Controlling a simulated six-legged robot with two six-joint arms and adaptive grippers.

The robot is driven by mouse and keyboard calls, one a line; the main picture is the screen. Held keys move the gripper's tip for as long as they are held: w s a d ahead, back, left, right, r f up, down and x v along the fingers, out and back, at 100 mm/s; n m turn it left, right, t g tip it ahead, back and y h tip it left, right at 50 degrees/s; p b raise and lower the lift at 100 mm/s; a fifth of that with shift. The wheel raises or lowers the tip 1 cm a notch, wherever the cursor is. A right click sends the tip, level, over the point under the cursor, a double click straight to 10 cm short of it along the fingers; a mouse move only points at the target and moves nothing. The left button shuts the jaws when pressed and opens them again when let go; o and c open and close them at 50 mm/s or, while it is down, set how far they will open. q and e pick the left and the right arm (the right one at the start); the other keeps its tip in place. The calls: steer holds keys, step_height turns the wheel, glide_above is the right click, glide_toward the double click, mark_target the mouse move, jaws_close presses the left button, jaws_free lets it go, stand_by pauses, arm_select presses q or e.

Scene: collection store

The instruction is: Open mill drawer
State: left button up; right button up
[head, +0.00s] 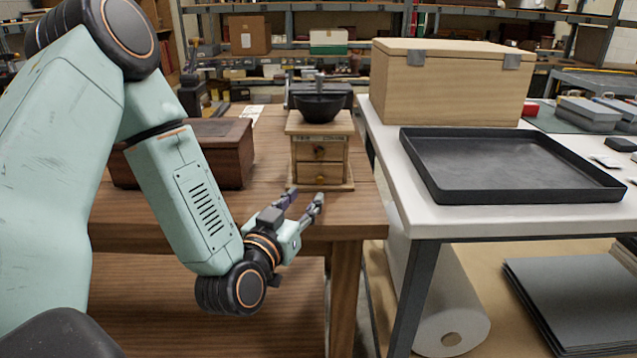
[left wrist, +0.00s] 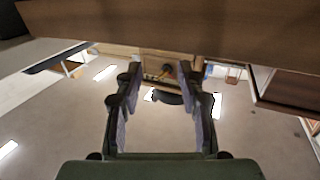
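The mill (head: 294,150) is a small wooden box with a black bowl (head: 320,106) on top, standing near the front edge of the wooden table. Its front has an upper panel with a dark knob and a lower drawer (head: 308,173) with a brass knob (head: 321,179). The lower drawer looks closed. My left gripper (head: 306,196) is open and empty, in front of and a little below the lower drawer. In the left wrist view, which looks upside down, the mill front (left wrist: 152,69) shows between the spread fingers (left wrist: 158,74). My right gripper is not in view.
A dark wooden box (head: 215,150) sits left of the mill on the wooden table (head: 270,160). To the right, a white table holds a black tray (head: 500,165) and a large pale wooden crate (head: 450,85). A gap separates the tables.

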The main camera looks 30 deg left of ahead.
mark_target(318, 181)
arm_select(q)
steer(key=w, duration=0.1)
steer(key=w+b, duration=0.1)
steer(key=w, duration=0.1)
steer(key=w+a, duration=0.1)
steer(key=w, duration=0.1)
steer(key=shift+w+a+f, duration=0.1)
steer(key=shift+w+f, duration=0.1)
steer(key=shift+f, duration=0.05)
steer(key=shift+w+r+b, duration=0.15)
steer(key=shift+w+b, duration=0.15)
steer(key=shift+w, duration=0.3)
steer(key=shift+w+a, duration=0.15)
steer(key=shift+w, duration=0.05)
steer(key=shift+w, duration=0.1)
steer(key=c, duration=0.3)
jaws_close()
